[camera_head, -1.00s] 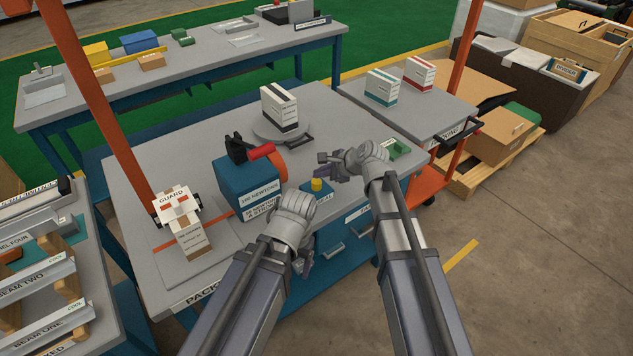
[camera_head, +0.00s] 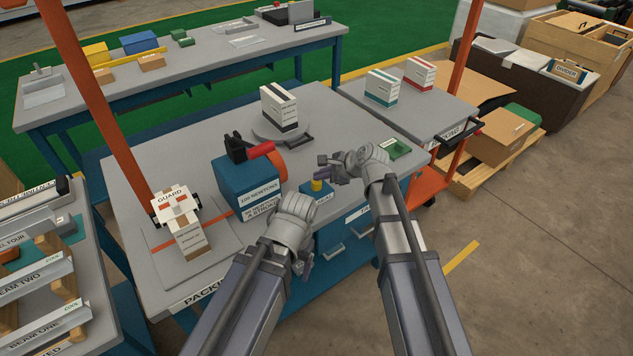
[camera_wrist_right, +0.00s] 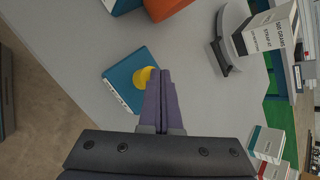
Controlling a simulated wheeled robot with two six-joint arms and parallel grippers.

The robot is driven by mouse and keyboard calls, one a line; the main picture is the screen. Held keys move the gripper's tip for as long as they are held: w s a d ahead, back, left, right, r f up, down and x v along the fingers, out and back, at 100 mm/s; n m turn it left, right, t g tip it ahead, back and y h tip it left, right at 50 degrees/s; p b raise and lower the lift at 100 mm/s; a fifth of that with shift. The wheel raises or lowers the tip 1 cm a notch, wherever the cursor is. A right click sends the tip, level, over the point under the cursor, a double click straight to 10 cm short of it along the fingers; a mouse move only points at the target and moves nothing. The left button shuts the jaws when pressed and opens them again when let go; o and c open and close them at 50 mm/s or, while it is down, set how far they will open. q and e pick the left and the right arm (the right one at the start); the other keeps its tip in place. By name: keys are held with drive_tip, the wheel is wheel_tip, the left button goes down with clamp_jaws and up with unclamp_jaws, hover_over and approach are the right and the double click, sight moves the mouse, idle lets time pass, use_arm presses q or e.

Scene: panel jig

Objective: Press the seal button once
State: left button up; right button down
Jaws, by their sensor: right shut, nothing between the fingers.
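The seal button is a yellow knob (camera_head: 317,184) on a small blue base (camera_head: 312,193) at the front edge of the packing bench. In the right wrist view the yellow knob (camera_wrist_right: 143,77) stands on the blue base (camera_wrist_right: 122,86). My right gripper (camera_head: 322,173) is shut and empty, its fingertips close beside and above the knob. In the wrist view its purple fingertips (camera_wrist_right: 160,75) overlap the knob's right edge; I cannot tell whether they touch it. My left gripper (camera_head: 303,265) hangs at the bench's front edge, its fingers mostly hidden by its hand.
A blue press (camera_head: 247,187) with a red handle stands left of the button. A white box (camera_head: 279,107) sits on a round plate behind. A box marked GUARD (camera_head: 182,220) is at left. A green tray (camera_head: 398,149) lies at right. The bench around the button is clear.

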sight(320, 183)
drive_tip(key=shift+f+b, duration=0.5)
drive_tip(key=shift+f, duration=0.1)
idle(0.3)
drive_tip(key=shift+r, duration=0.2)
drive_tip(key=shift+r+p, duration=1.05)
drive_tip(key=shift+p, duration=0.15)
drive_tip(key=shift+r, duration=0.1)
wheel_tip(320, 183, up, 5)
drive_tip(key=p, duration=0.5)
drive_tip(key=shift+s, duration=0.1)
idle(0.3)
